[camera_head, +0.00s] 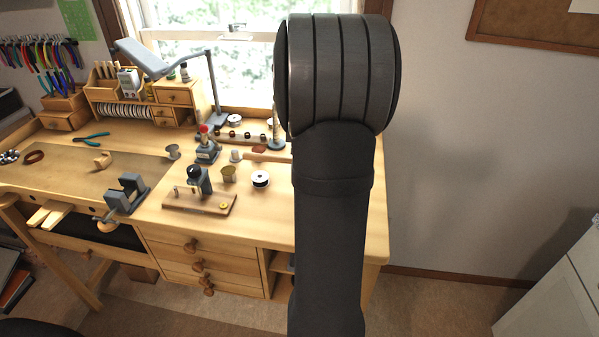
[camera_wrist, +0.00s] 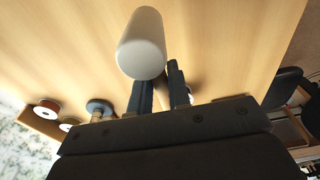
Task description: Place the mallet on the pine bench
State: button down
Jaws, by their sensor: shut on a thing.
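In the wrist view, my gripper (camera_wrist: 163,88) is shut on the mallet, between its two dark fingers. The mallet's pale cylindrical head (camera_wrist: 141,45) shows in front of the fingers, and part of a brownish handle seems to show between them. The pine bench (camera_wrist: 235,45) fills the background below, with a dark shadow beside the fingers. I cannot tell whether the mallet touches the bench. In the head view, the pine bench (camera_head: 335,225) stands under the window. My arm hides the gripper and most or all of the mallet there.
A bench vise (camera_head: 126,194) sits at the front edge. Several ring pieces stand farther back. The bench's right front looks clear.

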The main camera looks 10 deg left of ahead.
jog(key=shift+a+f, duration=0.15)
jog(key=shift+a, duration=0.05)
jog(key=shift+f, duration=1.95)
jog(key=shift+f, duration=0.15)
jog(key=c, duration=1.3)
grip_release()
jog(key=shift+c, duration=0.2)
jog(key=r, duration=0.8)
jog(key=d+r, duration=0.1)
jog(key=r, duration=0.3)
jog(key=shift+d+r, duration=0.1)
jog(key=shift+r, duration=0.05)
